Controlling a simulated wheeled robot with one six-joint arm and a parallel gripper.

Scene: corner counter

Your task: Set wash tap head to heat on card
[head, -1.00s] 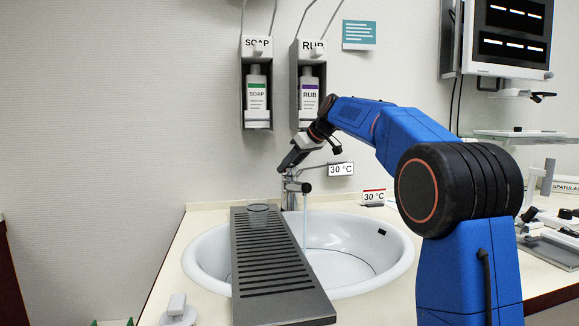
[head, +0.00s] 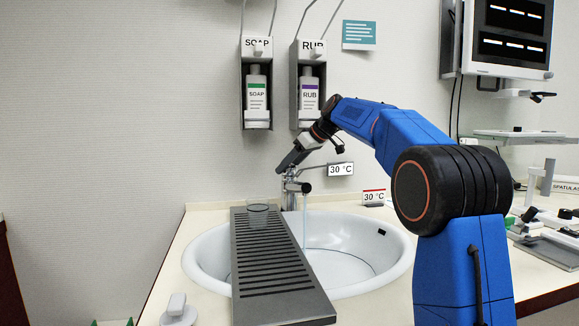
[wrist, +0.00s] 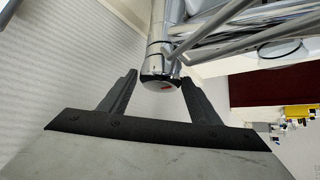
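The chrome tap (head: 291,187) stands at the back of the basin with water running from its spout. Its display (head: 340,169) reads 30 °C. The red-topped card (head: 374,198) on the counter also reads 30 °C. My gripper (head: 284,169) is at the top of the tap, small and dark in the head view. In the wrist view my gripper (wrist: 158,79) has its two fingers spread. The chrome tap head (wrist: 160,60), with a red mark, lies between the fingertips; a gap shows on its left, and the right finger is close. I cannot tell whether that finger touches.
A dark slatted rack (head: 270,265) lies across the white basin (head: 385,270), with a clear glass (head: 257,215) on it. Soap (head: 257,92) and rub (head: 309,92) dispensers hang above. Instruments and stands crowd the right counter.

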